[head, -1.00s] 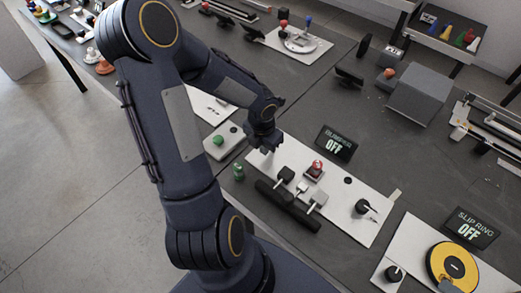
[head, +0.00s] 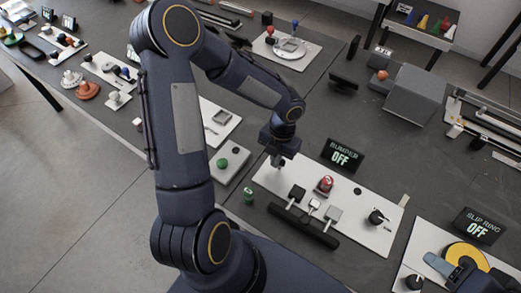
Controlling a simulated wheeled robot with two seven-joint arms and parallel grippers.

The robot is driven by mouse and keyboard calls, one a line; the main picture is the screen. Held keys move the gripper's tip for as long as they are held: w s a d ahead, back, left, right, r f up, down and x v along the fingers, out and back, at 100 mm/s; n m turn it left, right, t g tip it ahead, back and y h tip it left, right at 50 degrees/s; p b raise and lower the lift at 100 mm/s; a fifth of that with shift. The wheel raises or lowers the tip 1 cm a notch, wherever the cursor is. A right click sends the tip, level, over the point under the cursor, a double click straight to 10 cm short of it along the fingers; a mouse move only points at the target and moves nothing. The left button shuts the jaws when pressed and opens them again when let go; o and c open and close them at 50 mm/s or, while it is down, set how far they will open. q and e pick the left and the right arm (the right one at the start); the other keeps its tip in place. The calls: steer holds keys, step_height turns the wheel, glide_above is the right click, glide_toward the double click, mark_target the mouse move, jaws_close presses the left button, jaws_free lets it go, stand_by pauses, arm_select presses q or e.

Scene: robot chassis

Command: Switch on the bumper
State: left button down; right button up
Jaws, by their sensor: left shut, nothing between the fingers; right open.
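The bumper board is a white plate (head: 352,222) on the dark table. Its display (head: 342,155) reads "BUMPER OFF". The plate carries a red dome button (head: 324,184), a black rotary knob (head: 377,217) and a small black disc (head: 357,191). A black bar (head: 302,226) with several paddle-like blocks lies along its near edge. My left gripper (head: 278,162) is shut and empty, pointing down over the plate's upper left end, left of the red button. Whether it touches the plate is unclear.
The slip ring board (head: 425,240) has a yellow disc (head: 468,255) and a display (head: 477,228) reading "SLIP RING OFF". A green-button board (head: 229,164) and a small green piece (head: 249,194) are left of the plate. A grey box (head: 416,95) stands behind.

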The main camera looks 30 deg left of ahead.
arm_select(q)
steer(key=shift+w+d+r+p, duration=0.3)
steer(key=shift+w+d, duration=0.05)
steer(key=shift+w, duration=0.2)
steer(key=shift+w+f, duration=0.1)
steer(key=shift+w, duration=0.05)
steer(key=shift+a, duration=0.1)
steer(key=shift+r+p, duration=0.8)
steer(key=shift+r, duration=0.05)
arm_select(e)
steer(key=shift+w+d+r, duration=0.1)
steer(key=shift+w+r, duration=0.05)
steer(key=shift+r, duration=0.45)
steer(key=shift+w+d+r, duration=0.1)
steer(key=shift+w+r, duration=0.05)
steer(key=shift+r, duration=0.45)
